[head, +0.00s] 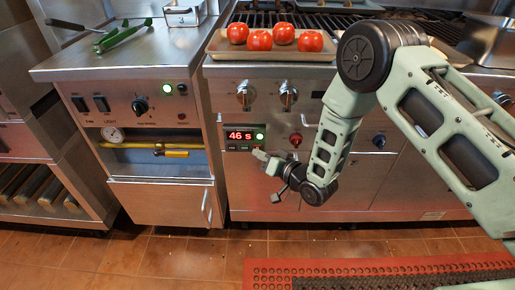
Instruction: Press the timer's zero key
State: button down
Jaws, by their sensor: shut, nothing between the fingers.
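The timer (240,137) is a small dark box on the front of the grill unit. Its red display reads 46 s, with a green light to its right. A row of small keys (233,148) sits under the display; their labels are too small to read. My gripper (261,155) is shut and empty. Its tip is at the lower right corner of the timer and covers the right end of the key row. I cannot tell whether the tip touches a key.
A tray (222,54) with several tomatoes (260,40) sits on the grill top. Knobs (288,96) line the front panel near my arm. A red mat (380,270) covers part of the floor.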

jog(key=shift+w, duration=0.35)
dwell(0.6)
jog(key=shift+s, duration=0.8)
jog(key=shift+s+a+p, duration=0.1)
jog(key=shift+s+p, duration=0.3)
jog(key=shift+s, duration=2.1)
